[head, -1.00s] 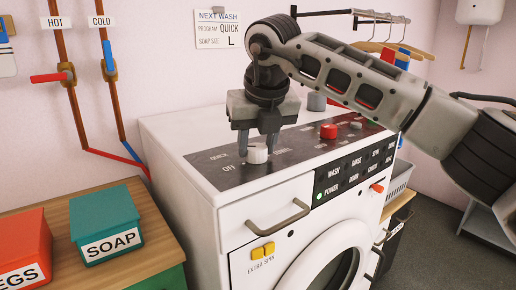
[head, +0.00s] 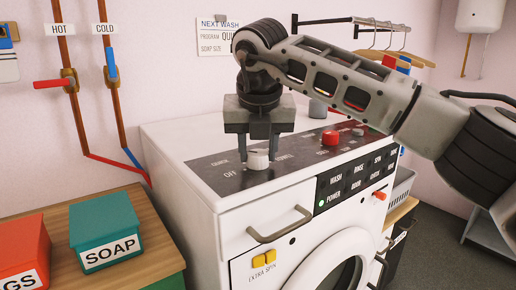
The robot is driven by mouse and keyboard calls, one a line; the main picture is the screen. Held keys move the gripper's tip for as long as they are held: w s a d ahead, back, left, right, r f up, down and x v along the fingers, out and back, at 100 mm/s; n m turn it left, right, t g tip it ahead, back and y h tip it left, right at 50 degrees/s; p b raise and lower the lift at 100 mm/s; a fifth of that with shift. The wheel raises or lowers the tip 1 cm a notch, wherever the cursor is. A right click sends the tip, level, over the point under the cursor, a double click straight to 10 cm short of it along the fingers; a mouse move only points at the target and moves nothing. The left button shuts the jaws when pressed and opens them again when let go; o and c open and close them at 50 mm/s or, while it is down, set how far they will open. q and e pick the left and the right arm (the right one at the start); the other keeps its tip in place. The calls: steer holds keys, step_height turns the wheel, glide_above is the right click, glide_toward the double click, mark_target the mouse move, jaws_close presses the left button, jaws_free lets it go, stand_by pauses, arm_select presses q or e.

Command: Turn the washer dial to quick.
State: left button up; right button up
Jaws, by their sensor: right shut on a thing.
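The washer dial (head: 258,159) is a white knob on the dark top panel of the washer, near its left end. The words OFF and, faintly, QUICK are printed to its left, with more faint lettering to its right. My right gripper (head: 258,151) points down over the dial, with its two fingers shut on the knob's left and right sides. The fingers hide part of the knob, and I cannot tell which word its mark faces. My left gripper is out of view.
A red knob (head: 330,137) and a grey knob (head: 318,108) stand further right on the washer top. A note (head: 216,36) on the wall reads NEXT WASH, partly covered by my arm. A green SOAP box (head: 106,228) and a red box (head: 18,252) stand on the left cabinet.

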steer(key=o, duration=1)
steer(key=shift+r, duration=0.15)
steer(key=v, duration=1.5)
steer(key=shift+s+r+p, duration=0.25)
steer(key=shift+r+p, duration=0.05)
steer(key=shift+r, duration=0.05)
